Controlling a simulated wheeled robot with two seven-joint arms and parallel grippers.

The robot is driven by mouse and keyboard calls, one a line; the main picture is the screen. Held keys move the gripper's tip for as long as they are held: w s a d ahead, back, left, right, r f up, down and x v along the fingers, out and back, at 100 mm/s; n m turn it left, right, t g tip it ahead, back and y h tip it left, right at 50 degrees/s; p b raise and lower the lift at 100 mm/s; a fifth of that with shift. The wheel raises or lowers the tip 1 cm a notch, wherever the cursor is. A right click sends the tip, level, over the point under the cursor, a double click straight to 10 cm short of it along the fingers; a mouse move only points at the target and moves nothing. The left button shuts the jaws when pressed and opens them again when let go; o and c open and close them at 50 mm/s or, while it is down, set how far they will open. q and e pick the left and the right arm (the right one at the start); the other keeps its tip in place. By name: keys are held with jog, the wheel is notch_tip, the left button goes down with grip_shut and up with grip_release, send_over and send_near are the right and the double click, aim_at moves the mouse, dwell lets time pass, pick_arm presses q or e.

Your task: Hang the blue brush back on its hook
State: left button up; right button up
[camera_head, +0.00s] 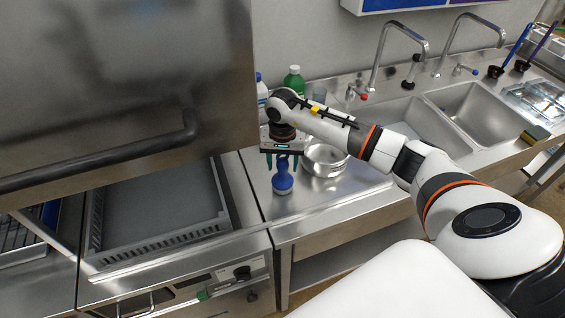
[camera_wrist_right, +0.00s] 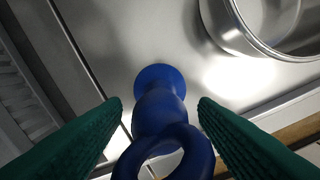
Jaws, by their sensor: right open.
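The blue brush (camera_head: 282,182) stands upright on the steel counter in front of the sink area, its flared end down. In the right wrist view the brush (camera_wrist_right: 160,105) shows a ring-shaped top end towards the camera. My right gripper (camera_head: 282,161) is directly above it, pointing down. Its two green fingers are open, one on each side of the brush, with visible gaps between fingers and brush. My left gripper is not in view. I cannot make out a hook in either view.
A steel pot (camera_head: 326,161) stands close to the right of the brush. A green bottle (camera_head: 293,80) and a white bottle (camera_head: 262,90) stand behind my wrist. Sink basins (camera_head: 475,112) lie to the right. A large steel hood (camera_head: 120,85) fills the upper left.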

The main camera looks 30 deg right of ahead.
notch_tip(320, 180, up, 10)
jog(key=b, duration=0.3)
jog(key=shift+w+r, duration=0.1)
jog(key=shift+r, duration=0.75)
jog(key=shift+f, duration=0.1)
